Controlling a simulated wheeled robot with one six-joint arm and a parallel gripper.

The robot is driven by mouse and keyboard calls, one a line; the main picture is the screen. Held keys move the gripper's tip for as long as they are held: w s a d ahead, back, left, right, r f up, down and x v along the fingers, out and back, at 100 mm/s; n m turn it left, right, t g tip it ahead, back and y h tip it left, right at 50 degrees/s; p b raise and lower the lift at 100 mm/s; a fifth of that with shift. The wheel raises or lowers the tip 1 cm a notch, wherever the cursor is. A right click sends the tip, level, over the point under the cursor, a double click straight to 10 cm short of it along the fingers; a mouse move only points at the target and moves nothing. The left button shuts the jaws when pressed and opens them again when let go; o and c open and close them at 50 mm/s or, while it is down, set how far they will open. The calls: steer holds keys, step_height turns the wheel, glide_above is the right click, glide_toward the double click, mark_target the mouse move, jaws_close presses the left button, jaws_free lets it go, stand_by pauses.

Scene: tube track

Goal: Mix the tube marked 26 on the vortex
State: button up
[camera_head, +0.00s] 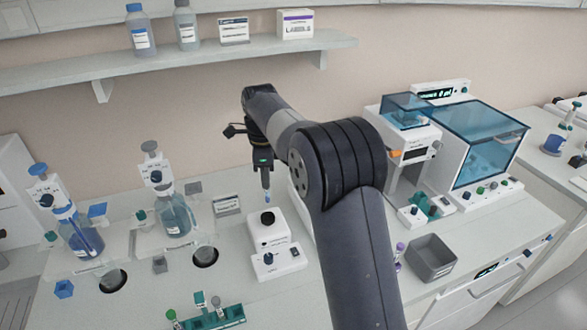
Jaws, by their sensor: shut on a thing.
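My gripper (266,184) hangs pointing down near the middle of the view and is shut on a small tube (267,197) with blue at its lower end. The tube is upright, and its marking is too small to read. A white vortex mixer (264,239) with a dark round cup (267,218) on top stands on the bench below. The tube's tip appears just above the cup, with a small gap. My arm hides part of the bench to the right of the mixer.
A teal rack (226,317) with several caps stands at the front. Dispenser bottles (174,218) stand to the left, beside holes in the bench. A grey bin (431,258) and a machine with a blue clear lid (492,135) are to the right. A shelf (180,62) runs behind.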

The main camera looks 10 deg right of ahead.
mark_target(266, 202)
steer(key=shift+w+a+f, duration=0.1)
steer(key=shift+a+f, duration=0.1)
steer(key=shift+a, duration=0.05)
steer(key=shift+f, duration=0.85)
steer(key=shift+f+b, duration=1.35)
steer(key=shift+f, duration=0.05)
steer(key=shift+f, duration=1.25)
stand_by(4.2)
